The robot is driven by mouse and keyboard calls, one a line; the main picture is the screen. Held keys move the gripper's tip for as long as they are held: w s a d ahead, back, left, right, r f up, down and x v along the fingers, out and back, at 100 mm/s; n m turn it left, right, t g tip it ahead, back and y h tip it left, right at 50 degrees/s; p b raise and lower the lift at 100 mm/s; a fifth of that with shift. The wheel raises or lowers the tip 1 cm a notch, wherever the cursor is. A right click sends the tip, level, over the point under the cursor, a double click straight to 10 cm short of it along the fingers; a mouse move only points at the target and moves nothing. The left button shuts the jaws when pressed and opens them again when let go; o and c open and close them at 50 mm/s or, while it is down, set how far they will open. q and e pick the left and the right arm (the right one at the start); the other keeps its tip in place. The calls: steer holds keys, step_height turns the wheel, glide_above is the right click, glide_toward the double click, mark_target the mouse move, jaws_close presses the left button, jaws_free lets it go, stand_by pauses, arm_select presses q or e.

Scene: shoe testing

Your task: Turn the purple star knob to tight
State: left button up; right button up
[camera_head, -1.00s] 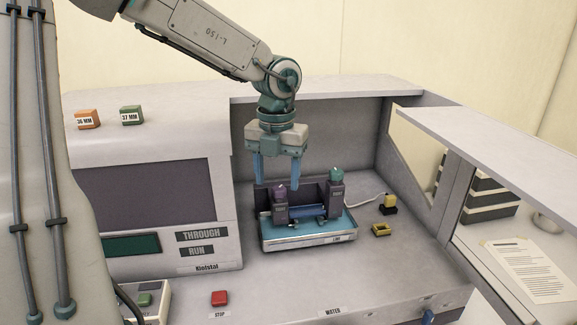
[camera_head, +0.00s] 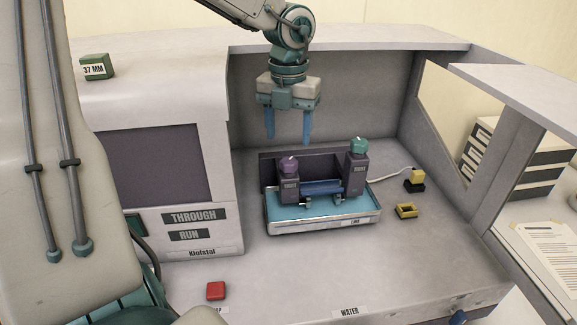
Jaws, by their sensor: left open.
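The purple star knob (camera_head: 288,164) sits on top of the left dark post (camera_head: 289,186) of a small fixture in a blue-topped tray (camera_head: 285,224). A green knob (camera_head: 359,146) tops the taller right post (camera_head: 355,174). My left gripper (camera_head: 288,141) points down with its two blue fingers apart and nothing between them. It appears above the purple knob, with its fingertips higher in the picture than the knob. Its exact depth relative to the knob is hard to tell. The knob's tight marking cannot be read. My right gripper is not in view.
A red button (camera_head: 216,291) is at the front. A grey console (camera_head: 180,235) stands left, and bench walls enclose the back and right.

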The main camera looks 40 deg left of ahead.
mark_target(289, 159)
arm_select(q)
steer(key=shift+w+a+f+b, duration=0.1)
steer(key=shift+f+b, duration=0.15)
steer(key=shift+f, duration=0.35)
steer(key=shift+w+a+f+b, duration=0.1)
steer(key=shift+f+b, duration=0.15)
steer(key=shift+f, duration=0.35)
steer(key=f+p, duration=0.2)
steer(key=f, duration=0.1)
steer(key=shift+w+a+f, duration=0.1)
steer(key=shift+w+f, duration=0.1)
steer(key=shift+w, duration=0.15)
steer(key=shift+s+f+p, duration=0.3)
steer(key=shift+f, duration=0.4)
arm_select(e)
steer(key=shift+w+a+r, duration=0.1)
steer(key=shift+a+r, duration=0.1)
arm_select(q)
steer(key=shift+w, duration=0.1)
steer(key=shift+c, duration=0.3)
steer(key=c, duration=0.9)
steer(key=shift+c, duration=0.2)
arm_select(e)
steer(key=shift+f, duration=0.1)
